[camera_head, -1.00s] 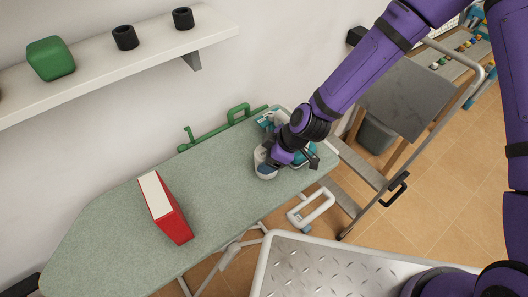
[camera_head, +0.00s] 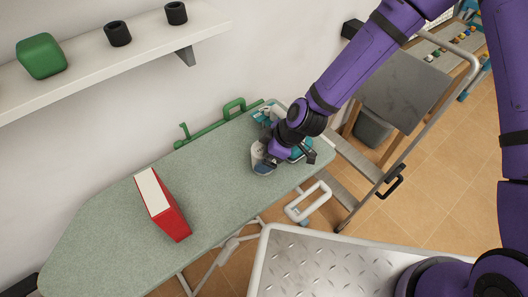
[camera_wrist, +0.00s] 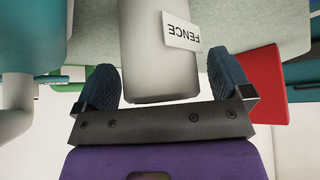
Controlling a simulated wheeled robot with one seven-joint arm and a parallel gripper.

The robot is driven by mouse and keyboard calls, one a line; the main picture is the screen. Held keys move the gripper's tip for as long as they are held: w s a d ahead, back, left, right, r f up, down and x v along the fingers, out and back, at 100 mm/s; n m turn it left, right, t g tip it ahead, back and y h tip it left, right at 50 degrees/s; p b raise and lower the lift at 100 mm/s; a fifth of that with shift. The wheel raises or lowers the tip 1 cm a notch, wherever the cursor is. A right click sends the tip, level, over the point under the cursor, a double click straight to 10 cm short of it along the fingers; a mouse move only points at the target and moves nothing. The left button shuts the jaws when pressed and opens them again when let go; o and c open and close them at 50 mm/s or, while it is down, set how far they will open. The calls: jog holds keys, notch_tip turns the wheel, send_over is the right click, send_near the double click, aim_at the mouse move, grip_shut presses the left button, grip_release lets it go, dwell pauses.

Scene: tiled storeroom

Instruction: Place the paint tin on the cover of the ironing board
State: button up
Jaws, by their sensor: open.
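The paint tin (camera_wrist: 158,55) is a pale grey cylinder with a white label reading FENCE, upside down in the wrist view. In the head view the tin (camera_head: 257,153) appears to stand on the grey-green cover of the ironing board (camera_head: 215,180), near the board's right end, partly hidden by my gripper. My gripper (camera_wrist: 165,78) is open, with one blue ribbed finger on each side of the tin. A gap shows between the tin and each finger. In the head view the gripper (camera_head: 280,160) is low over the board, partly hidden by my wrist.
A red box (camera_head: 170,215) with a white face stands on the board to the left. Teal and white items (camera_head: 298,152) lie close by the gripper. A shelf (camera_head: 100,65) with a green block and dark cups runs along the wall. A stepladder (camera_head: 400,95) stands to the right.

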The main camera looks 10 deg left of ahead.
jog(key=v, duration=1.1)
jog(key=shift+d+r, duration=0.15)
jog(key=shift+r, duration=0.15)
jog(key=w+d+r+m+t+h, duration=0.2)
jog(key=d+r+m+t+h, duration=0.5)
jog(key=d+r, duration=1.2)
jog(key=s+d+r+m+g, duration=0.1)
jog(key=s+d+r+m, duration=1.1)
jog(key=s+d+r, duration=0.1)
jog(key=shift+s+d, duration=0.75)
jog(key=shift+s, duration=0.15)
jog(key=shift+r, duration=0.15)
